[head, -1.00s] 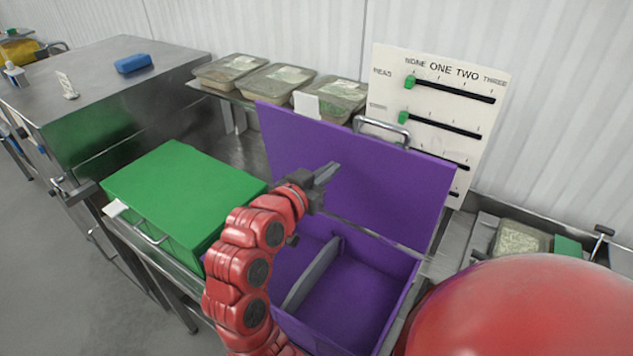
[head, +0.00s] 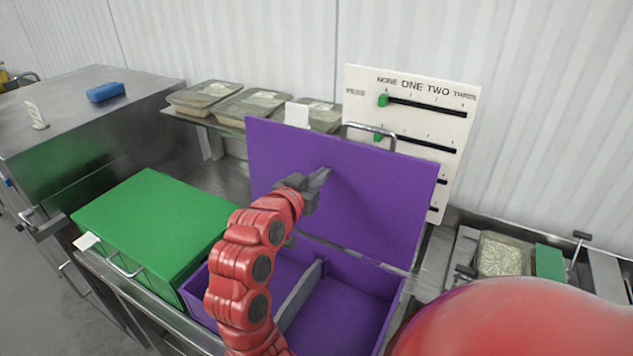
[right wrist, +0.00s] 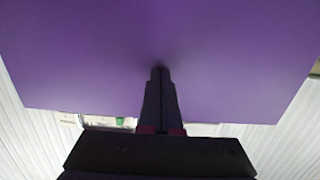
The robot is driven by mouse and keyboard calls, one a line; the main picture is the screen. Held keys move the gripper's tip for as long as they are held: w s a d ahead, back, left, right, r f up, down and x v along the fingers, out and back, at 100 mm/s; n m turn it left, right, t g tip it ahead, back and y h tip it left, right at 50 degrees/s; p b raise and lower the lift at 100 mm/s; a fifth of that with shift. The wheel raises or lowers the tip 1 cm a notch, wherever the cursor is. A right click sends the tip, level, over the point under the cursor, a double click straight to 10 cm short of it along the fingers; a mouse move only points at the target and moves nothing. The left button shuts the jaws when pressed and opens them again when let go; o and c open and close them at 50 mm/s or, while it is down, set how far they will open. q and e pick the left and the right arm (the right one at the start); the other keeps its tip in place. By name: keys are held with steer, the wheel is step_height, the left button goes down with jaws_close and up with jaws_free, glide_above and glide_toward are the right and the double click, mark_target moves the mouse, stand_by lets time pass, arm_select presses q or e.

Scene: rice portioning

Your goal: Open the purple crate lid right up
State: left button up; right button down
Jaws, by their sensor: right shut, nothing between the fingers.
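The purple crate (head: 397,315) stands open on the steel counter, with a grey divider (head: 300,297) inside. Its purple lid (head: 375,205) is swung up at the back and stands roughly upright, with a metal handle (head: 372,133) at its top edge. My right gripper (head: 322,178) is shut and empty in front of the lid's inner face. In the right wrist view, the shut fingertips (right wrist: 160,72) point at the lid (right wrist: 230,50) and seem to touch it or nearly so. My left gripper is not in view.
A closed green crate (head: 155,225) stands to the left. Several covered trays (head: 200,95) sit on a shelf behind. A white slider board (head: 410,105) stands behind the lid. A tray of rice-like food (head: 502,253) is at the right. A blue block (head: 106,92) lies on the left counter.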

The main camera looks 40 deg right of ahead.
steer(key=b+x, duration=0.1)
steer(key=x, duration=0.2)
steer(key=shift+w+d+r, duration=0.1)
steer(key=shift+d, duration=0.15)
stand_by(0.4)
steer(key=f+b+v, duration=0.1)
steer(key=b+v, duration=0.1)
steer(key=v, duration=0.7)
steer(key=shift+s+a+f, duration=0.25)
steer(key=shift+a+f, duration=0.05)
steer(key=shift+a, duration=0.15)
steer(key=shift+f, duration=0.1)
